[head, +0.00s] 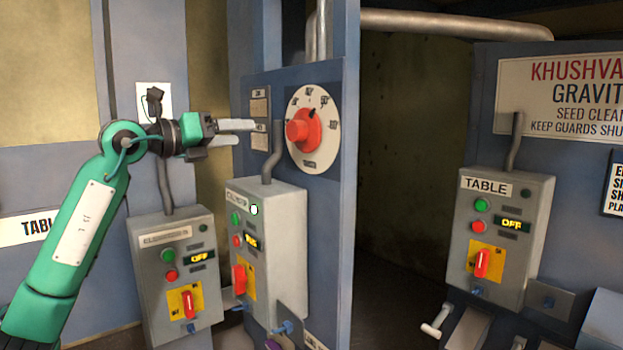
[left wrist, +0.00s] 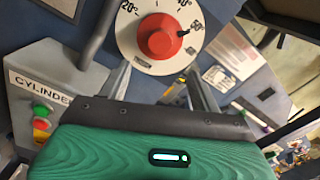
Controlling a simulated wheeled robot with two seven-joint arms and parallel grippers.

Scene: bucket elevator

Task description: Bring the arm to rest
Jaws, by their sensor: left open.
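My left arm (head: 75,230) comes in from the left in the head view, green with grey joints. My left gripper (head: 238,132) points right, its two pale fingers apart with nothing between them. It is just left of the round dial with a red knob (head: 304,130) on the blue cabinet. In the left wrist view the fingers (left wrist: 160,78) spread apart below the dial's red knob (left wrist: 160,36). Whether a finger touches the cabinet cannot be told. My right gripper is in neither view.
Below the gripper stand a control box reading OFF (head: 175,270) and another box (head: 265,240) with a lit white lamp. A TABLE box (head: 505,235) is at the right, also reading OFF. Grey conduits rise from the boxes. A dark opening (head: 410,170) lies between the cabinets.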

